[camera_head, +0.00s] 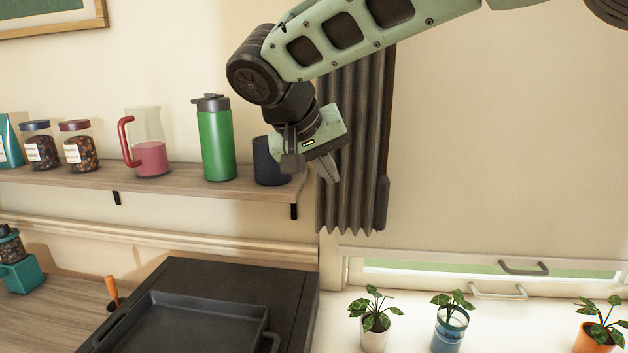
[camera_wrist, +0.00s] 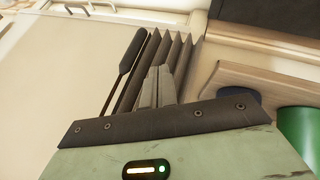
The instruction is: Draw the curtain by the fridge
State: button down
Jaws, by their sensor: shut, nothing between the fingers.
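A dark grey pleated curtain (camera_head: 352,150) hangs bunched at the left side of the window. A dark upright bar with a handle (camera_head: 382,203) runs along its right edge. In the wrist view the curtain (camera_wrist: 172,60) shows beyond my fingers, with the dark handle (camera_wrist: 133,50) to their left. My gripper (camera_head: 332,172) is in front of the curtain's left part, pointing downward. In the wrist view its fingers (camera_wrist: 158,85) are together and empty. I cannot tell whether they touch the folds. No fridge shows in either view.
A wooden shelf (camera_head: 130,182) at left holds a dark mug (camera_head: 268,162) close to my gripper, a green bottle (camera_head: 216,140), a pitcher (camera_head: 148,150) and jars. Below are a black stove pan (camera_head: 190,325) and potted plants (camera_head: 375,325) on the sill. A pale blind (camera_head: 510,150) covers the window.

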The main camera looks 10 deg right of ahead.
aim_at(382, 204)
jog(key=w+d+f+p, duration=0.4)
jog(key=d+f+p, duration=0.1)
jog(key=d+f, duration=0.2)
jog(key=shift+d+f, duration=0.35)
jog(key=shift+d, duration=0.4)
jog(key=shift+d, duration=0.1)
